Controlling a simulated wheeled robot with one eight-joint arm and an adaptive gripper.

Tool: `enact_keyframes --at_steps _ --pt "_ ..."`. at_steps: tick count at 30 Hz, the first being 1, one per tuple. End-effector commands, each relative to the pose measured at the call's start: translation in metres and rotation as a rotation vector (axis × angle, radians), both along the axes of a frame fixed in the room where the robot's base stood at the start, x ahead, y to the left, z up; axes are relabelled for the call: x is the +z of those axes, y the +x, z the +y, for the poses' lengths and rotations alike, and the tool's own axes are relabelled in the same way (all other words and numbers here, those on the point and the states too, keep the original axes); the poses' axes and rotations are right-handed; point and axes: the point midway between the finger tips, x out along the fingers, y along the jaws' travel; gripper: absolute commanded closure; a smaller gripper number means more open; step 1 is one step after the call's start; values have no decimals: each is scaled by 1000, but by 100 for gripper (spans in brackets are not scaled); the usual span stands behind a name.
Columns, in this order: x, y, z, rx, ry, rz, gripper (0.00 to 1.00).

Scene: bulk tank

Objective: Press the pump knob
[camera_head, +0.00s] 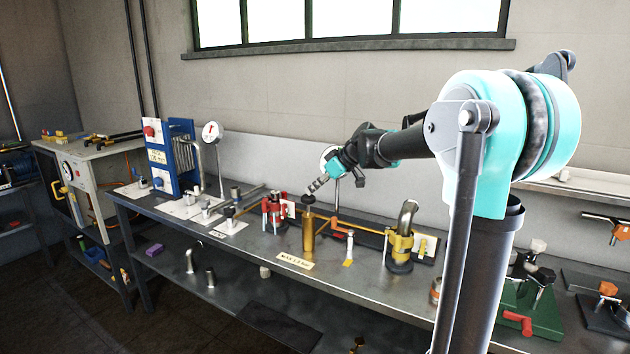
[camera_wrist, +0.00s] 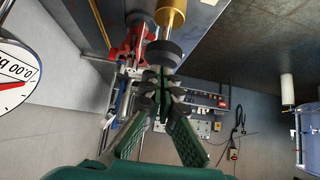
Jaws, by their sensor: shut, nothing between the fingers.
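A black round knob (camera_head: 309,198) tops an upright brass cylinder (camera_head: 308,235) standing on the steel bench. The knob (camera_wrist: 163,53) and the brass cylinder (camera_wrist: 172,16) also show at the top of the wrist view. My gripper (camera_head: 315,186) comes down from the upper right, tilted, with its tips just above the knob. In the wrist view my gripper (camera_wrist: 162,82) has its dark green fingers closed together with nothing between them, pointing at the knob. I cannot tell whether the tips touch it.
A red fixture (camera_head: 277,212) stands close left of the cylinder. A dial gauge (camera_head: 331,158) is behind, and a yellow-banded bent pipe (camera_head: 403,243) stands right. A label plate (camera_head: 295,261) lies in front. The bench front (camera_head: 340,283) is mostly clear.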

Motion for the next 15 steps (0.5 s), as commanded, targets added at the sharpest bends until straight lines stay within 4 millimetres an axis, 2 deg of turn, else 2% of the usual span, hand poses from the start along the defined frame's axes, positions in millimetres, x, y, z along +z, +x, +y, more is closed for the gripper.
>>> enact_keyframes --at_steps 12,15 --pt "-3 0 0 0 0 0 100" --pt "-10 0 0 0 0 0 100"
